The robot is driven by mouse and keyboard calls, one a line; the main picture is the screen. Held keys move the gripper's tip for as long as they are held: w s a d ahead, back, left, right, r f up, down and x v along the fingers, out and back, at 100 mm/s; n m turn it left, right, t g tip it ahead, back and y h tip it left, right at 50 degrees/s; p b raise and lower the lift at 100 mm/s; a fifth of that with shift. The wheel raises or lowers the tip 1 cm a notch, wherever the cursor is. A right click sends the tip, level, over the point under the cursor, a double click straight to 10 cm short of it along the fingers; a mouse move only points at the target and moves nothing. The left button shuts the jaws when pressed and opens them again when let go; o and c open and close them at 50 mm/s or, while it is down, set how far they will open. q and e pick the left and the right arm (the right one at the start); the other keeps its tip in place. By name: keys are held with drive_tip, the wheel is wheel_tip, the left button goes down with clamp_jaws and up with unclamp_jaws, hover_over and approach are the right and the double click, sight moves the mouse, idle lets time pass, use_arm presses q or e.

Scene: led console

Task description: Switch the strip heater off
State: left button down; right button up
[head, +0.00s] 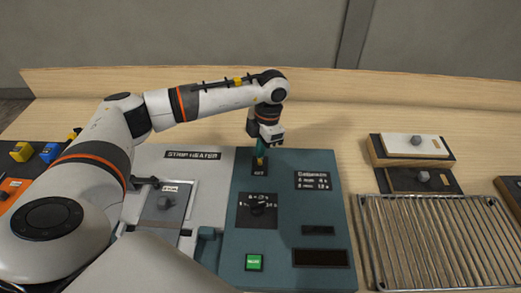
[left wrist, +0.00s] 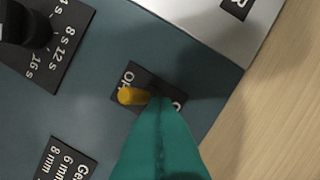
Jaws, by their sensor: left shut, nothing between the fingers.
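The strip heater console has a "STRIP HEATER" label (head: 193,155) and a teal panel (head: 220,262). A small orange-yellow switch lever (left wrist: 132,96) stands on a black plate at the panel's far end; it also shows in the head view (head: 260,161). In the left wrist view its tip leans toward the end lettered "OF…", and the other lettering is partly hidden by the fingers. My left gripper (head: 262,147) is shut and empty, pointing down. Its teal fingertips (left wrist: 161,101) are right beside the lever on the side away from "OFF"; contact is unclear. My right gripper is not in view.
A black rotary knob (head: 258,204) with time markings and a green button (head: 254,262) sit on the panel. A grey lidded plate (head: 168,204) lies left. A wire rack (head: 420,240) and small blocks with grey knobs (head: 415,141) stand right. Bare wood lies behind the console.

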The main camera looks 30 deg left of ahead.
use_arm(q)
wheel_tip(320, 180, up, 7)
drive_tip(key=p, duration=0.4)
drive_tip(key=shift+w+a, duration=0.25)
drive_tip(key=shift+w, duration=0.1)
idle(0.7)
